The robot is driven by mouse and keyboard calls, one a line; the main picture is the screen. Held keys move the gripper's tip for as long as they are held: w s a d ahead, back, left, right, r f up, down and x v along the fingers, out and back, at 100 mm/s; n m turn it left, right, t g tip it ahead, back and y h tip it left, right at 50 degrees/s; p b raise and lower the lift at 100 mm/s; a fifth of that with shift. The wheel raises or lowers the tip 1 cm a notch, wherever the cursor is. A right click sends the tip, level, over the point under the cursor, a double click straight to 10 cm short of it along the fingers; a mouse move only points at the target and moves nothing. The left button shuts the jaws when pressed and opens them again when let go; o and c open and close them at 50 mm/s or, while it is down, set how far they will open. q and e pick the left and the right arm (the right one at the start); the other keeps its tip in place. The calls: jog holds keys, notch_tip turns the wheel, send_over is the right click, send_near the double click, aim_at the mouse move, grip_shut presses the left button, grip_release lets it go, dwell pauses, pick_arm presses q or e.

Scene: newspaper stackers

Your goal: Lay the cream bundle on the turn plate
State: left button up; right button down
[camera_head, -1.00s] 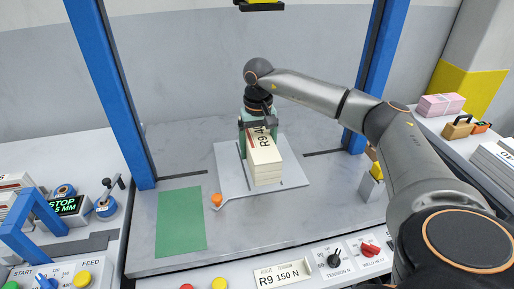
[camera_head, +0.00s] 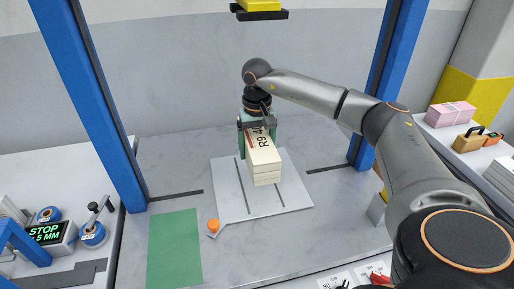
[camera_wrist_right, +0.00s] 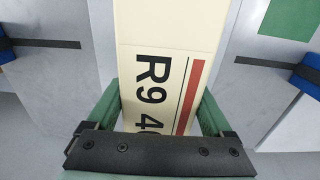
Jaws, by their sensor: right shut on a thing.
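The cream bundle (camera_head: 265,165), a stack marked R9 with a red stripe on top, is in front of and within my right gripper (camera_head: 257,140). The right gripper's green jaws are shut on its sides. The bundle is over the grey slotted turn plate (camera_head: 290,192) in the head view. I cannot tell how much gap lies between them. In the right wrist view the bundle's printed top (camera_wrist_right: 165,40) runs away between the green fingers (camera_wrist_right: 160,120). My left gripper is not in view.
A green mat (camera_head: 174,250) and an orange knob (camera_head: 213,225) are at the plate's front left. Blue posts (camera_head: 95,110) stand on both sides. A yellow-and-black head (camera_head: 260,12) hangs above. A pink bundle (camera_head: 447,113) lies on the right side table.

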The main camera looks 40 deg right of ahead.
jog(key=shift+r, duration=0.15)
jog(key=shift+f+b, duration=2.1)
jog(key=shift+f, duration=1.8)
jog(key=shift+f+b, duration=0.4)
jog(key=shift+f, duration=0.25)
